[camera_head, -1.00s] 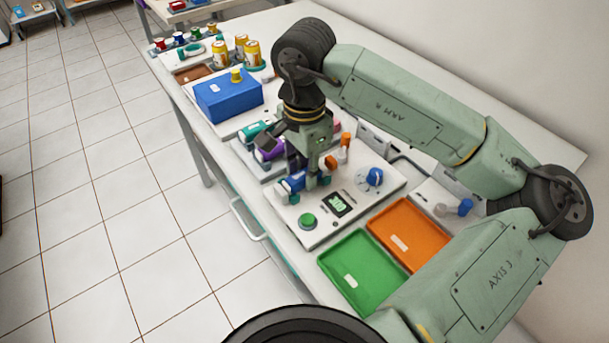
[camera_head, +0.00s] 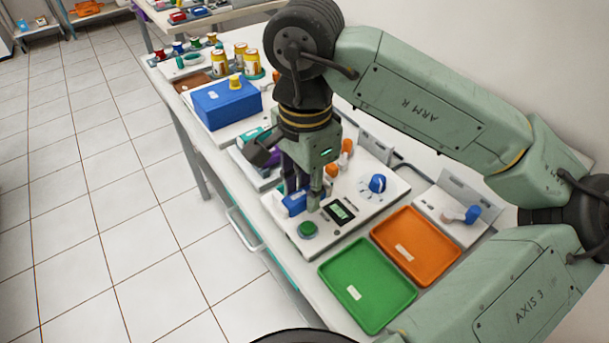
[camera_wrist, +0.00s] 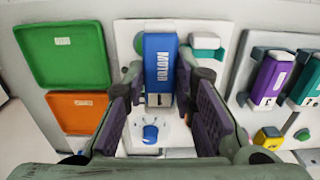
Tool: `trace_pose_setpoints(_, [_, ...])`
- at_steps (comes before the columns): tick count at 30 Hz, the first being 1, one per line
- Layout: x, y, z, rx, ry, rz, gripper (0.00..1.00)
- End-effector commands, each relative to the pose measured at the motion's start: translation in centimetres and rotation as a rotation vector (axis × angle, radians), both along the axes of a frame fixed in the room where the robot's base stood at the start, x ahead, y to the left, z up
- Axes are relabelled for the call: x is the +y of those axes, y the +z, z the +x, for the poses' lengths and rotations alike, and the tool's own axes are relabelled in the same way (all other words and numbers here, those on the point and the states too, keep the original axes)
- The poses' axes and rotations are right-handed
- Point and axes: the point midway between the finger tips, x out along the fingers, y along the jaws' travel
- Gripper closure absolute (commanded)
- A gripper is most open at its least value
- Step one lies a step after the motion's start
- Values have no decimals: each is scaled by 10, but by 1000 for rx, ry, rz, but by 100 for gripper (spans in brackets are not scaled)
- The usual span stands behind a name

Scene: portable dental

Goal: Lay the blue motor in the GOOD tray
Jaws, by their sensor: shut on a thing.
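The blue motor (camera_wrist: 160,65), with a white MOTOR label, is between the fingers of my gripper (camera_wrist: 160,90) in the wrist view. My gripper is shut on it. In the head view the motor (camera_head: 296,203) shows partly behind my gripper (camera_head: 303,198), over the white test panel (camera_head: 312,248) near its green button. I cannot tell whether the motor touches the panel. A green tray (camera_head: 367,286) and an orange tray (camera_head: 415,246) lie to the right; both look empty. Their white labels are too small to read, so I cannot tell which is GOOD.
The panel bears a green button (camera_head: 308,229), a display (camera_head: 341,212), a blue knob (camera_head: 377,183) and orange-topped parts. A blue box (camera_head: 226,103) stands farther back. Purple (camera_wrist: 272,78) and teal motors stand to the right in the wrist view. A blue-ended part (camera_head: 471,214) is beyond the orange tray.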

Motion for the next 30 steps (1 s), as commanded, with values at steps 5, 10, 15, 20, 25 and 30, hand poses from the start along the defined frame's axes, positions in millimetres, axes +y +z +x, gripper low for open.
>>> trace_pose_setpoints(5, [-1,1,-44,-4,-1,-2,100])
trace_pose_setpoints(10, [-2,5,-74,-3,-1,-2,100])
trace_pose_setpoints(15, [-2,8,-90,-1,-1,0,100])
trace_pose_setpoints(20, [-2,9,-96,-1,-1,-1,100])
trace_pose_setpoints(25, [-2,9,-97,0,-1,0,100])
trace_pose_setpoints(30, [-2,9,-96,0,-1,0,100])
